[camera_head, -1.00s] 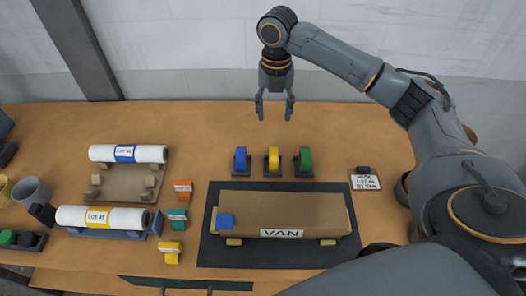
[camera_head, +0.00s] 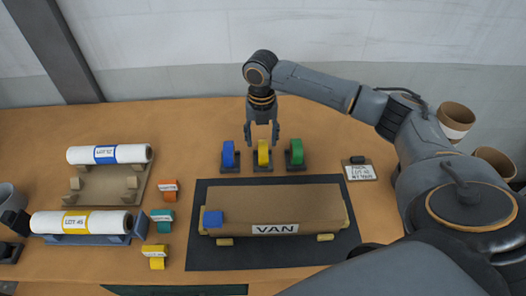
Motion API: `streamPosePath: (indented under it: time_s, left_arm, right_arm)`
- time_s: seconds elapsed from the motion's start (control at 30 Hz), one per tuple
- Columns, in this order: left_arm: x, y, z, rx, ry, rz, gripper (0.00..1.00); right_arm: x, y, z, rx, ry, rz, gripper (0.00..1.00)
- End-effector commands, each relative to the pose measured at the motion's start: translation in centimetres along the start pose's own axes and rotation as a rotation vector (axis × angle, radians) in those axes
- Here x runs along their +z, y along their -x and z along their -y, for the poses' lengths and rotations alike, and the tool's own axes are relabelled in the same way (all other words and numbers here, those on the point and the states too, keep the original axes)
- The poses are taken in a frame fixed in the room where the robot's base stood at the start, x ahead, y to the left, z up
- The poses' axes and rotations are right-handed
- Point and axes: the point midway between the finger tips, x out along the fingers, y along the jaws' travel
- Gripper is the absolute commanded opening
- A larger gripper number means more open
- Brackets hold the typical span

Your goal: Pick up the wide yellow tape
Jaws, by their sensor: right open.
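Three tape rolls stand upright in dark holders in a row behind the cardboard box. The yellow tape (camera_head: 263,153) is in the middle, between a blue tape (camera_head: 229,153) on the left and a green tape (camera_head: 296,151) on the right. My right gripper (camera_head: 262,142) points down with open fingers at the top of the yellow tape, one finger on either side in the picture. I cannot tell whether the fingers touch it.
A cardboard box marked VAN (camera_head: 300,207) lies on a dark mat (camera_head: 210,257) in front of the tapes. White rolls (camera_head: 108,154) rest on stands at left, with small coloured tags (camera_head: 162,220) beside them. A labelled clipboard (camera_head: 360,172) lies at right.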

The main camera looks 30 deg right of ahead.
Motion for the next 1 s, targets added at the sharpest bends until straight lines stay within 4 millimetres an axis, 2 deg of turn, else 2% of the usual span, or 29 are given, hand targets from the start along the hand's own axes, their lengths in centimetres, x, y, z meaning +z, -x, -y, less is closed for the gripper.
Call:
streamPosePath:
  time_s: [0.27, 0.4, 0.53, 0.83, 0.87, 1.0]
  left_arm:
    - [1.2, 0.8, -0.2, 0.002, 0.001, 0.021, 0.0]
    - [1.3, 2.0, -0.1, 0.002, 0.001, 0.023, 0.0]
    - [1.2, 2.2, -0.1, 0.002, 0.001, 0.023, 0.0]
    - [1.2, 2.2, -0.1, 0.002, 0.002, 0.022, 0.0]
    - [1.2, 2.2, -0.1, 0.002, 0.002, 0.022, 0.0]
    - [1.1, 2.2, -0.1, 0.002, 0.002, 0.022, 0.0]
  right_arm:
    - [-0.1, -2.2, 0.1, -0.002, 0.0, -0.002, 0.53]
    - [-0.2, -4.2, 0.4, -0.002, 0.0, -0.003, 0.53]
    - [-0.2, -6.0, 0.4, -0.002, 0.0, -0.002, 0.53]
    - [-0.1, -6.8, 0.4, 0.0, 0.001, 0.002, 0.53]
    - [-0.1, -6.8, 0.4, 0.0, 0.001, 0.002, 0.51]
    - [-0.1, -6.7, 0.4, 0.0, 0.001, 0.001, 0.22]
